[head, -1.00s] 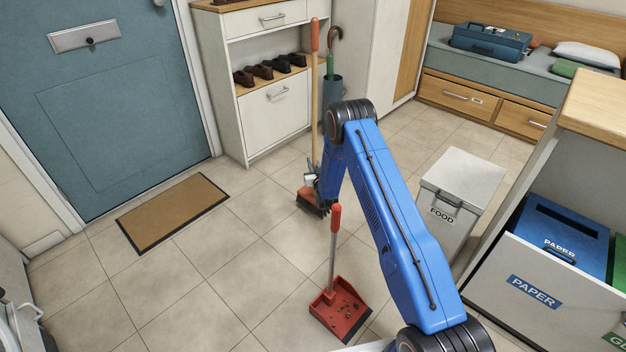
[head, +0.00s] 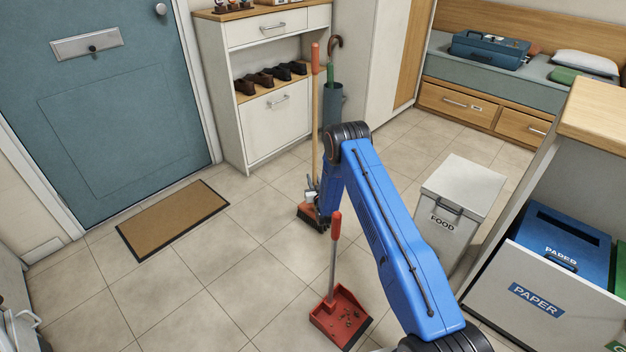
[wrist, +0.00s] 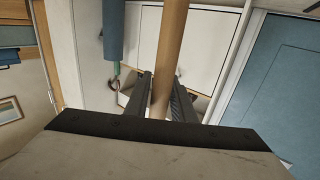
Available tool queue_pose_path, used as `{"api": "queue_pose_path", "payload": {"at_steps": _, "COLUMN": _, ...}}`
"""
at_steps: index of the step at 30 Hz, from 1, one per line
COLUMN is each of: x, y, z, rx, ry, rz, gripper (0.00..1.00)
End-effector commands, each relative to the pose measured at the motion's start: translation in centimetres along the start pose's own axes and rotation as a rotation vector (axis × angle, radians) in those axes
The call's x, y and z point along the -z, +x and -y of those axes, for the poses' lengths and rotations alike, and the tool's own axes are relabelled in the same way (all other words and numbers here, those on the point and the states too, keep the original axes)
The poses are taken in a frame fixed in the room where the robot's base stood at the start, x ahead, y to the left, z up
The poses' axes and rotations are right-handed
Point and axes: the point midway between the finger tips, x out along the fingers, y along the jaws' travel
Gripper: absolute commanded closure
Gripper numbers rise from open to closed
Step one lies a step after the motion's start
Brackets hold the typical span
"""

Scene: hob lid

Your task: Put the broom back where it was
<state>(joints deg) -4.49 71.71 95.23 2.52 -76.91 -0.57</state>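The broom has a long wooden handle (head: 315,120) with a red top grip and a red head with dark bristles (head: 308,217). It stands nearly upright in front of the white shoe cabinet. My gripper (head: 312,192) is low on the handle, just above the head, partly hidden by my blue arm. In the wrist view the handle (wrist: 170,45) runs between the two dark fingers (wrist: 163,98), which look closed on it. Whether the bristles touch the floor I cannot tell.
A red dustpan (head: 341,318) with debris stands nearer me. A doormat (head: 172,219) lies left, by the blue door. The shoe cabinet (head: 268,130) and an umbrella stand (head: 333,105) are behind the broom. The FOOD bin (head: 460,195) and open PAPER drawer (head: 535,298) are right.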

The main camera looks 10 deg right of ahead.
Motion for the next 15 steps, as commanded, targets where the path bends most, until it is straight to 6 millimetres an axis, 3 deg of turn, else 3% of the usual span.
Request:
{"api": "queue_pose_path", "payload": {"at_steps": 12, "x": 0.35, "y": 0.00, "z": 0.00, "rx": 0.000, "ry": 0.000, "rz": -0.001, "gripper": 0.65}}
{"api": "queue_pose_path", "payload": {"at_steps": 15, "x": 0.26, "y": -0.97, "z": 0.01, "rx": 0.000, "ry": 0.000, "rz": 0.000, "gripper": 0.65}}
